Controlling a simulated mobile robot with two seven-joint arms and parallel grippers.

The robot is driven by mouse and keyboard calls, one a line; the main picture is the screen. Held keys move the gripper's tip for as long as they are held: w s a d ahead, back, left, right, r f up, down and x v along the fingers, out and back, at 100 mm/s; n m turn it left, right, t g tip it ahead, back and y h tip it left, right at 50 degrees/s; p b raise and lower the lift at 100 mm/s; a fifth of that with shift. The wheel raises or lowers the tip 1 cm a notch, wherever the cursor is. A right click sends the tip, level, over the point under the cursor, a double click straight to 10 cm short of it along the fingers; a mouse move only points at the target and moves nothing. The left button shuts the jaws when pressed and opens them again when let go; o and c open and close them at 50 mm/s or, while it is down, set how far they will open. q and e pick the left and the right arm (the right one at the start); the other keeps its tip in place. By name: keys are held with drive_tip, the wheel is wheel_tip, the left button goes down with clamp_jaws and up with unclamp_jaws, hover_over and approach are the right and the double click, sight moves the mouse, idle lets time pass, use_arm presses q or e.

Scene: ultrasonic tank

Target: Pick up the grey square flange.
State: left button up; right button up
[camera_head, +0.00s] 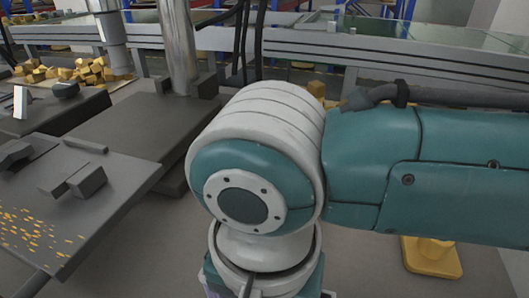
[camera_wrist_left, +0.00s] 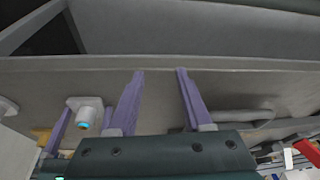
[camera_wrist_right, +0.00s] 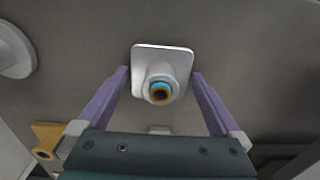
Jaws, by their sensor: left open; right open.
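The grey square flange (camera_wrist_right: 162,62) shows in the right wrist view as a pale square plate with a round neck, a blue ring and a brass-coloured opening. It appears between the purple fingertips of my open right gripper (camera_wrist_right: 161,72), with a gap on each side; I cannot tell how far beyond the tips it lies. In the left wrist view the flange (camera_wrist_left: 85,108) is at the left, near other purple fingers. My left gripper (camera_wrist_left: 160,72) is open and empty before a grey surface. In the head view my arm hides the flange and most of both grippers.
A yellow part (camera_wrist_right: 46,140) lies left of my right gripper. A round pale part (camera_wrist_right: 14,52) is at the upper left there. In the head view, a yellow part (camera_head: 432,258) stands at the lower right, and dark platforms (camera_head: 110,125) with yellow pieces fill the left.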

drive_tip(key=shift+c, duration=0.2)
drive_tip(key=shift+r, duration=0.1)
drive_tip(key=c, duration=1.2)
